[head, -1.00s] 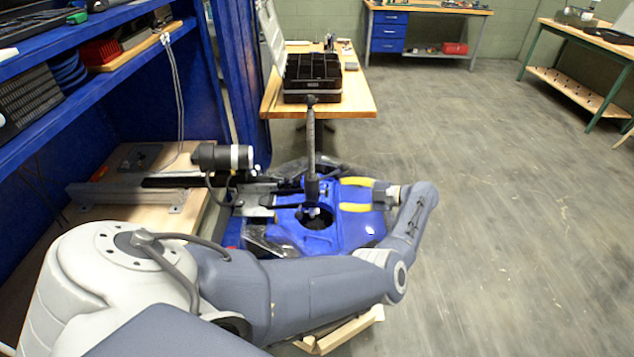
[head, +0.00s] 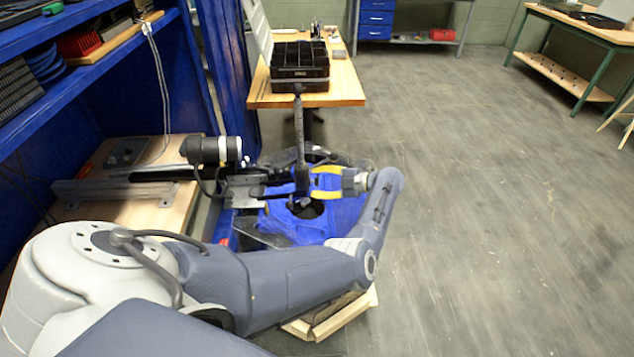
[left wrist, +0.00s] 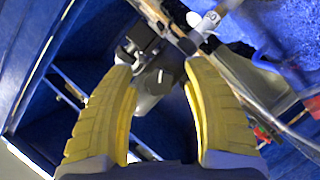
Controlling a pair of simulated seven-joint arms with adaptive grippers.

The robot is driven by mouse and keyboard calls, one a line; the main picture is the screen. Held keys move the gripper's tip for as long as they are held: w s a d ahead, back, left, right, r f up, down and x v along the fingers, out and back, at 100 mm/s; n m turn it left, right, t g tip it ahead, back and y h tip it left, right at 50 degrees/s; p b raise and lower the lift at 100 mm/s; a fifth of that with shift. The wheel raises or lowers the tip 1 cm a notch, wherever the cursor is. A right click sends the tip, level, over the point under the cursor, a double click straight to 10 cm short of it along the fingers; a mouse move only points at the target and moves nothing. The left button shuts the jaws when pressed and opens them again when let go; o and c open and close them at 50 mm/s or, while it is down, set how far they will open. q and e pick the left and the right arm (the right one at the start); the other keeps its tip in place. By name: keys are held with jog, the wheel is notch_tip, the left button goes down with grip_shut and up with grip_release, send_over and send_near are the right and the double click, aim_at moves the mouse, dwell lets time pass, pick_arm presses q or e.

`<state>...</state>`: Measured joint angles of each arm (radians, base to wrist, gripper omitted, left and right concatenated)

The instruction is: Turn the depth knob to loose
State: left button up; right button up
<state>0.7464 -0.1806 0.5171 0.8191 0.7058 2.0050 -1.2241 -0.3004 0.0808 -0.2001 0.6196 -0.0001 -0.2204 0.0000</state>
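My left gripper (head: 316,182) has yellow fingers and points left at the dark clamp hardware around the upright post (head: 299,140). In the left wrist view the gripper (left wrist: 158,72) is open, with nothing between its pads. Just beyond the fingertips is a grey round part with a white line (left wrist: 160,77), which may be the depth knob; I cannot read any label or setting. A black block (left wrist: 140,40) sits beside it. In the head view the knob cannot be made out among the dark hardware. My right gripper is not in view.
A blue tub with a round dark opening (head: 330,222) lies below the gripper. A wooden bench (head: 180,210) and blue shelving are at the left. The floor at the right is clear.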

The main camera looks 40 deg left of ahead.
pick_arm(q)
grip_shut()
dwell(0.4)
jog(key=n+y, duration=0.1)
jog(key=n, duration=0.1)
jog(key=shift+n+y, duration=0.3)
jog(key=shift+n, duration=0.1)
jog(key=shift+n+t+y, duration=0.3)
jog(key=shift+n+y, duration=0.2)
jog(key=shift+n, duration=0.7)
jog(key=shift+o, duration=0.3)
grip_release()
jog(key=shift+d, duration=0.15)
